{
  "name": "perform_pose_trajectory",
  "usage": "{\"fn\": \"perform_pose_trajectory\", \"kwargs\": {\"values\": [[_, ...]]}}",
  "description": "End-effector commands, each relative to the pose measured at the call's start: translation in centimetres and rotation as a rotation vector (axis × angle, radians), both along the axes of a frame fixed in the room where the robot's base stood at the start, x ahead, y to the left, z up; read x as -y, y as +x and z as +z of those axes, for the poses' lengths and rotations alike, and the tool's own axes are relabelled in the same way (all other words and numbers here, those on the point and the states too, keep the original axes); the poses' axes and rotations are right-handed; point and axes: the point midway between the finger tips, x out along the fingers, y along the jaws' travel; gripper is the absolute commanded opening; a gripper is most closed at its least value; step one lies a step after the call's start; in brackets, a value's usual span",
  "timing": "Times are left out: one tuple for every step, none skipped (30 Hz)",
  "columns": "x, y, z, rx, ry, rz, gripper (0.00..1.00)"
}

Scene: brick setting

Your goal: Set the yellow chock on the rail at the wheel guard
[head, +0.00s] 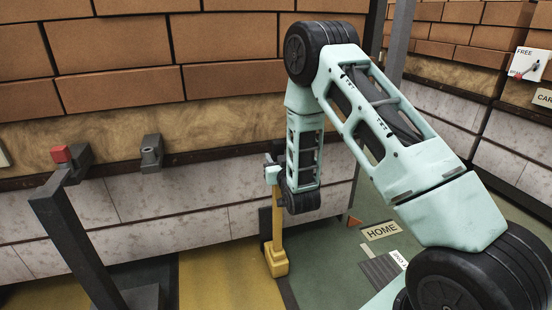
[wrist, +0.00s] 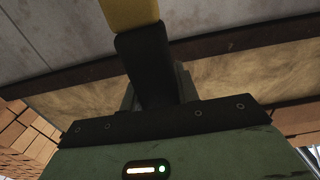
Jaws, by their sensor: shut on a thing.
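The yellow chock (head: 277,262) is a long upright bar with a blockier foot. It hangs below my gripper (head: 272,174) in the head view, low against the pale wall and floor. My gripper is shut on its upper end. In the wrist view a yellow part of it (wrist: 130,13) shows at the top edge, beyond a black finger (wrist: 147,68). I cannot tell whether its foot touches the floor. I cannot pick out the rail or the wheel guard with certainty.
A dark post (head: 75,240) stands at the left. A yellow floor band (head: 215,280) lies left of the chock.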

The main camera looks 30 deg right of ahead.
Motion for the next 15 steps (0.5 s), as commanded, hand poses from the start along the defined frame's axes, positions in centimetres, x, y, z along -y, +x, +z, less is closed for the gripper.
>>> {"fn": "perform_pose_trajectory", "kwargs": {"values": [[0.03, 0.13, 0.44, 0.011, -0.002, 0.000, 0.00], [0.04, 0.12, 0.44, 0.011, -0.002, 0.000, 0.00], [0.03, 0.12, 0.39, 0.010, -0.002, 0.000, 0.00], [0.02, 0.12, 0.31, 0.010, -0.002, 0.000, 0.00], [0.03, 0.12, 0.22, 0.010, -0.002, 0.000, 0.00], [0.02, 0.12, 0.09, 0.010, -0.002, 0.000, 0.00], [0.03, 0.12, 0.02, 0.010, -0.002, 0.000, 0.00], [0.02, 0.12, -0.06, 0.010, -0.002, 0.000, 0.00], [0.00, -0.01, -0.39, 0.000, 0.000, 0.000, 0.36], [0.00, -0.01, -0.35, 0.000, 0.000, 0.000, 0.45], [0.00, -0.01, -0.34, 0.000, 0.000, 0.000, 0.53], [0.00, -0.01, -0.34, 0.000, 0.000, 0.000, 0.53], [0.00, -0.01, -0.34, 0.000, 0.000, 0.000, 0.53], [0.00, -0.01, -0.34, 0.000, 0.000, 0.000, 0.53], [0.00, -0.01, -0.33, 0.000, 0.000, 0.000, 0.53]]}}
